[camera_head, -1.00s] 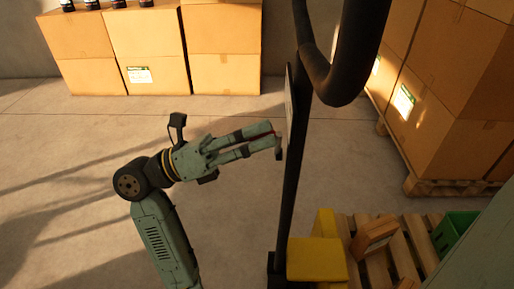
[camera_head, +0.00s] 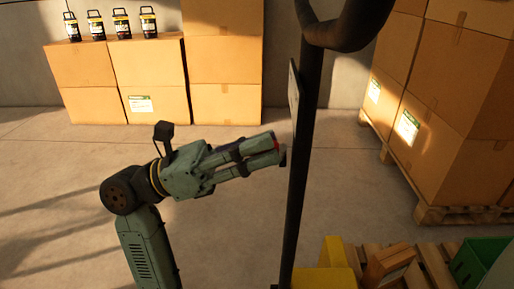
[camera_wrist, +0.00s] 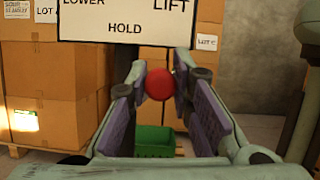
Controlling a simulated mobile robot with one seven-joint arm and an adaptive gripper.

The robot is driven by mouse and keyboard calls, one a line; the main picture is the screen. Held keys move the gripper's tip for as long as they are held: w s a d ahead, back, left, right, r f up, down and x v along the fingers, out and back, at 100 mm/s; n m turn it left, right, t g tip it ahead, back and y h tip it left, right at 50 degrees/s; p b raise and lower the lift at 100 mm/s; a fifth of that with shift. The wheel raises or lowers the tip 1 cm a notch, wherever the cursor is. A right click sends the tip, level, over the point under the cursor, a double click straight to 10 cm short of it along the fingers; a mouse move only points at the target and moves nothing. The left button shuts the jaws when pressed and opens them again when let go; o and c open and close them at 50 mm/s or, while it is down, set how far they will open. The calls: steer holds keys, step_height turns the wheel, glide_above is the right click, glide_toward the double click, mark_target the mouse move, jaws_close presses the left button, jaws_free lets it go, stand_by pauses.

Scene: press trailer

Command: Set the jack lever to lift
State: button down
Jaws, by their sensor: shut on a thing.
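The jack lever's red knob (camera_wrist: 160,84) sits between my fingertips in the wrist view. It lies below the sign plate (camera_wrist: 95,22), between the words HOLD and LIFT and nearer LIFT. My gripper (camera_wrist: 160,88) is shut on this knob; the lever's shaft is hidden. In the head view my gripper (camera_head: 279,148) reaches right to the dark post (camera_head: 300,190), with a sliver of red at its tips. The sign plate (camera_head: 294,95) shows nearly edge-on there.
A dark curved handle (camera_head: 345,35) tops the post. A yellow block (camera_head: 328,275), a pallet (camera_head: 435,265) and a green crate (camera_head: 482,262) are at lower right. Stacked cartons (camera_head: 465,110) stand right, others (camera_head: 155,75) behind. Open floor (camera_head: 60,180) lies left.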

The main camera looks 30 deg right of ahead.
steer(key=c, duration=1.4)
jaws_free()
steer(key=v, duration=1.2)
